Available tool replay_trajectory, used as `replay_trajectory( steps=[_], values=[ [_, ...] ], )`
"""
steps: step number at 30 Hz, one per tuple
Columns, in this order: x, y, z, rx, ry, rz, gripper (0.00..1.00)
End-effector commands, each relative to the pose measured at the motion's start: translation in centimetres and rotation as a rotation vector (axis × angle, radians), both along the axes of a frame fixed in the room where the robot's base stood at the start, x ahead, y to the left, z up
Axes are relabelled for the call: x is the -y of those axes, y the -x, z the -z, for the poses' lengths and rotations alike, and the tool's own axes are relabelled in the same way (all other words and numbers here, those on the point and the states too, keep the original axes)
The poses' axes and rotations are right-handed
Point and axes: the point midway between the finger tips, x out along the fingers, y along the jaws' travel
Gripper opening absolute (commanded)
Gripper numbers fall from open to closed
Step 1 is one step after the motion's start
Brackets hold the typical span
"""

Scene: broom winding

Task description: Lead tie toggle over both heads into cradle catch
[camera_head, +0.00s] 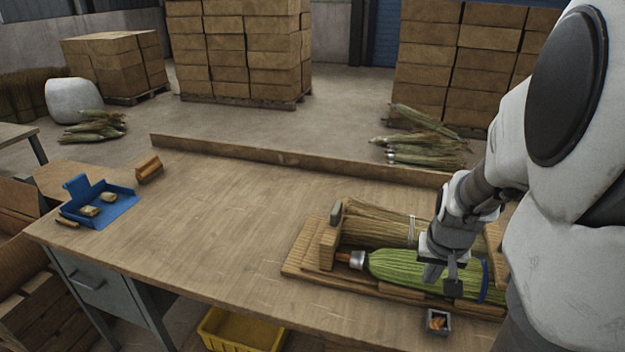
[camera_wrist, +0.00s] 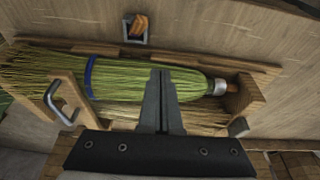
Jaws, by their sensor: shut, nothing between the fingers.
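A wooden cradle (camera_head: 300,262) holds two broom heads side by side. The green head (camera_head: 405,271) has a blue band and lies nearer the front; the tan head (camera_head: 380,228) lies behind it, with a pale tie around it. My gripper (camera_head: 453,287) is shut and empty, pointing down over the green head. In the wrist view its fingers (camera_wrist: 160,75) overlap the green head; contact cannot be told. That view also shows a bent metal loop (camera_wrist: 62,103) on one cradle end and a grey piece (camera_wrist: 238,127) at the other. I cannot tell which part is the toggle or the catch.
A small dark tray (camera_head: 447,331) with orange-brown contents sits in front of the cradle. A blue tray (camera_head: 115,207) and a wooden block (camera_head: 149,168) are at the table's left. The table's middle is clear. A low wooden ledge (camera_head: 290,158) runs along the back.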

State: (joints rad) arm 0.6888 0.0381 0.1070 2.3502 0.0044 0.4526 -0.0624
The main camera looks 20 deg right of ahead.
Motion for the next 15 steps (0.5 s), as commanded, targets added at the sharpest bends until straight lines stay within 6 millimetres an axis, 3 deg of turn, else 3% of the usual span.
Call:
replay_trajectory(
  steps=[8,15],
  values=[
    [0.5,0.2,2.4,-0.005,-0.017,0.027,0.0],
    [1.1,-0.8,6.5,-0.006,-0.018,0.024,0.0]
  ],
)
